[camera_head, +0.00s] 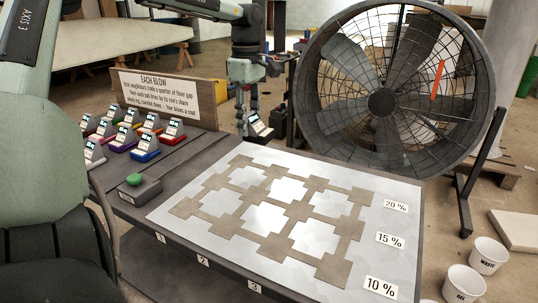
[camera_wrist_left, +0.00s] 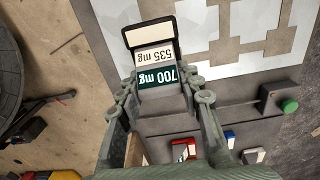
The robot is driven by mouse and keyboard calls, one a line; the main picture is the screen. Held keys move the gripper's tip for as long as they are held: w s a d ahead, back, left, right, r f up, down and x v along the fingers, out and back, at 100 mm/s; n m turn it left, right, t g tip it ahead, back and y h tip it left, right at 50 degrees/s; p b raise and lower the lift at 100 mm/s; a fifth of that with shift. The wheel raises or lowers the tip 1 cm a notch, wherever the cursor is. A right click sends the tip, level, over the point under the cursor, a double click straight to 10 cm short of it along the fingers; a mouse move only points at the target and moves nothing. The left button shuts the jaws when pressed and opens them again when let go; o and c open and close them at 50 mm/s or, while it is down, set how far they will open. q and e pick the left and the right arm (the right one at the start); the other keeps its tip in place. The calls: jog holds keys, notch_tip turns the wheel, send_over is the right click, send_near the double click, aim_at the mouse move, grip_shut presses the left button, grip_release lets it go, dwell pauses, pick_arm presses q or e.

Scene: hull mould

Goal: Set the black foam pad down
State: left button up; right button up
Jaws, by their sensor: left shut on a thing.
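The black foam pad (camera_head: 258,127) has a grey block on it with white and dark labels; in the left wrist view its labels read 535 mg and 700 mg (camera_wrist_left: 156,68). My left gripper (camera_head: 250,106) is shut on it. It hangs by the far edge of the grey table, near the pale panel's upper left corner. In the left wrist view the fingers (camera_wrist_left: 165,97) lie on both sides of the block. I cannot tell whether its underside touches anything. My right gripper is not in view.
Several coloured pads (camera_head: 145,148) stand at the table's left, near a green button (camera_head: 134,179) and a sign (camera_head: 168,92). The pale panel (camera_head: 185,233) carries grey-brown linked squares. A large fan (camera_head: 383,102) stands behind. Two white cups (camera_head: 488,256) sit at right.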

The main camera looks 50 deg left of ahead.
aim_at(266, 134)
pick_arm(q)
jog(key=d+f, duration=0.2)
jog(key=d, duration=0.1)
jog(key=d+f, duration=0.1)
jog(key=d, duration=0.1)
jog(key=shift+w+d+f, duration=0.1)
jog(key=shift+w, duration=0.15)
jog(key=shift+f, duration=0.15)
notch_tip(266, 134, down, 3)
jog(key=shift+f+p, duration=0.15)
jog(key=shift+p, duration=0.15)
jog(key=shift+f, duration=0.2)
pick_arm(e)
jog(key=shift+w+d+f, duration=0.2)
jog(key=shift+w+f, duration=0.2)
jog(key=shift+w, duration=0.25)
pick_arm(q)
jog(key=shift+f, duration=0.1)
jog(key=o, duration=1.1)
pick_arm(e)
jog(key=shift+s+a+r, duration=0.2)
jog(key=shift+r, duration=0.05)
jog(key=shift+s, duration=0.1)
pick_arm(q)
jog(key=shift+r, duration=0.2)
